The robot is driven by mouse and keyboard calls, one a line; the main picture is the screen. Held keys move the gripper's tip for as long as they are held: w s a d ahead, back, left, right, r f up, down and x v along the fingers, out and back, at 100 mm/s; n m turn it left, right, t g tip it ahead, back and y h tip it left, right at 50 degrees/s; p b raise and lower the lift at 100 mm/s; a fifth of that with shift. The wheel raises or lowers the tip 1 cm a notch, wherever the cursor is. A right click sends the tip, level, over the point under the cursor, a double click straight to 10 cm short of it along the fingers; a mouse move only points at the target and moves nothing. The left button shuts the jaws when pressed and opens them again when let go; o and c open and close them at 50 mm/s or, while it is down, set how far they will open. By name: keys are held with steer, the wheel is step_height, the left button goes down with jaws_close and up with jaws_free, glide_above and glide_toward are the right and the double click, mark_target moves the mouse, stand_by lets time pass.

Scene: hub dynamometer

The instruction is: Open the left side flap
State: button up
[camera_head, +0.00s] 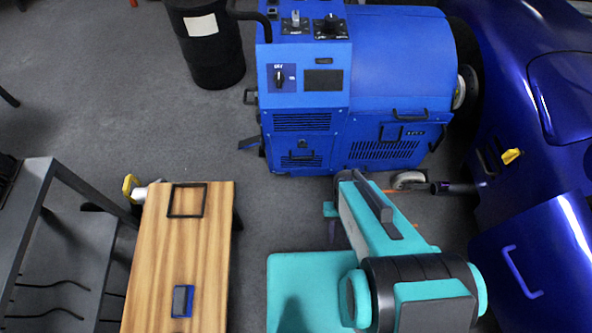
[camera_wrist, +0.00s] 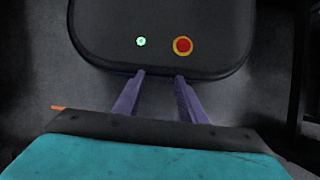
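The blue dynamometer machine (camera_head: 395,50) stands at the top middle of the head view. Its front has a switch, a dark screen and vents. A lower front panel (camera_head: 300,158) has a dark handle, and a vented panel (camera_head: 385,150) lies to its right. Dark handle-like parts (camera_head: 250,97) stick out at its left edge, but the left side face is hidden, so I cannot tell how a left side flap stands. My gripper (camera_wrist: 160,75) has its two purple fingers apart with nothing between them. My arm mostly hides it in the head view.
A wooden-topped table (camera_head: 160,250) with a black frame and a small blue block (camera_head: 182,301) stands lower left, beside a grey shelf (camera_head: 75,240). A black bin (camera_head: 210,50) is left of the machine. A dark blue car (camera_head: 530,100) fills the right. Grey floor lies between.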

steer(key=w+a+f+m+t+y, duration=0.1)
steer(key=w+m+t, duration=0.25)
steer(key=w, duration=0.45)
steer(key=w+a+f+m+t, duration=0.1)
steer(key=w+a+m+t, duration=0.1)
steer(key=w+t, duration=0.35)
steer(key=w+d+r+m+t+h+b, duration=0.1)
steer(key=w+r+m+t+h+b, duration=0.3)
steer(key=w+m+t, duration=0.4)
steer(key=w+r+m+t+h+b, duration=0.3)
steer(key=w+r+m+t+b, duration=0.15)
steer(key=w+m+b, duration=0.35)
steer(key=s+a+f+b, duration=0.3)
steer(key=a+f+b, duration=0.2)
steer(key=a+b, duration=0.1)
steer(key=s+a+f+b, duration=0.4)
steer(key=a+f+b, duration=0.2)
steer(key=a, duration=0.2)
steer(key=shift+f+t+y+b, duration=0.2)
steer(key=shift+t+y+b, duration=0.1)
steer(key=shift+t+y, duration=0.15)
